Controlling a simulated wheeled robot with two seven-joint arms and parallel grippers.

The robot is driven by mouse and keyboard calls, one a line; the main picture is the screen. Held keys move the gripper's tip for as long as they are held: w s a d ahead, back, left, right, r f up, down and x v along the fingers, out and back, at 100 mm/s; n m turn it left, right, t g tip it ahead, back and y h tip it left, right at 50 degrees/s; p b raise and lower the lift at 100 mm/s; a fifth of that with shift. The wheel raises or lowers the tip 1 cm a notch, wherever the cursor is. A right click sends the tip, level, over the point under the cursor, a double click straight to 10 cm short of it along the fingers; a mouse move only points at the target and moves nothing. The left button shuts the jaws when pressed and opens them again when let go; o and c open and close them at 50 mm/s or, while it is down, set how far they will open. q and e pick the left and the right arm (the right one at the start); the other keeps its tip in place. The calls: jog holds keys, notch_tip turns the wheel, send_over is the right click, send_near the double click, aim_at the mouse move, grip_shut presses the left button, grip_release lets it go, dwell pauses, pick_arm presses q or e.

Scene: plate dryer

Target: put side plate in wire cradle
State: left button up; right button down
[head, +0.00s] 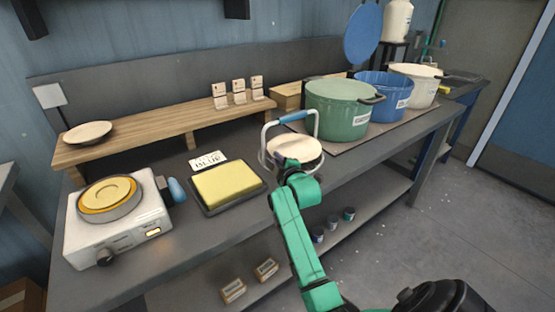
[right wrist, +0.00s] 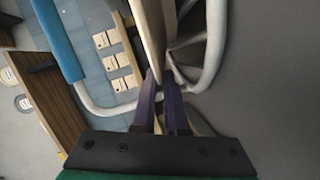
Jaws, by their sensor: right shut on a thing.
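A cream side plate (head: 296,147) is at the wire cradle, near the middle of the bench. The wire cradle (head: 265,138) has pale wire and a blue handle grip (head: 294,116). My right gripper (head: 289,163) is at the near edge of the plate. In the right wrist view my right gripper (right wrist: 163,78) is shut on the rim of the plate (right wrist: 149,30), seen edge-on. The cradle's pale wire (right wrist: 216,45) runs close beside the fingers, and its blue grip (right wrist: 58,40) is at upper left. I cannot tell whether the plate rests on the cradle. My left gripper is not in view.
Another cream plate (head: 88,132) lies on the wooden shelf (head: 150,124). A hotplate (head: 118,228) and a tray with a yellow pad (head: 228,187) stand left of the cradle. A green pot (head: 338,108), blue pot (head: 383,97) and cream pot (head: 417,85) stand to its right.

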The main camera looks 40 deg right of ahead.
jog(key=c, duration=0.9)
grip_release()
jog(key=shift+c, duration=0.2)
jog(key=v, duration=1.2)
jog(key=shift+a+r, duration=0.1)
jog(key=shift+r, duration=0.05)
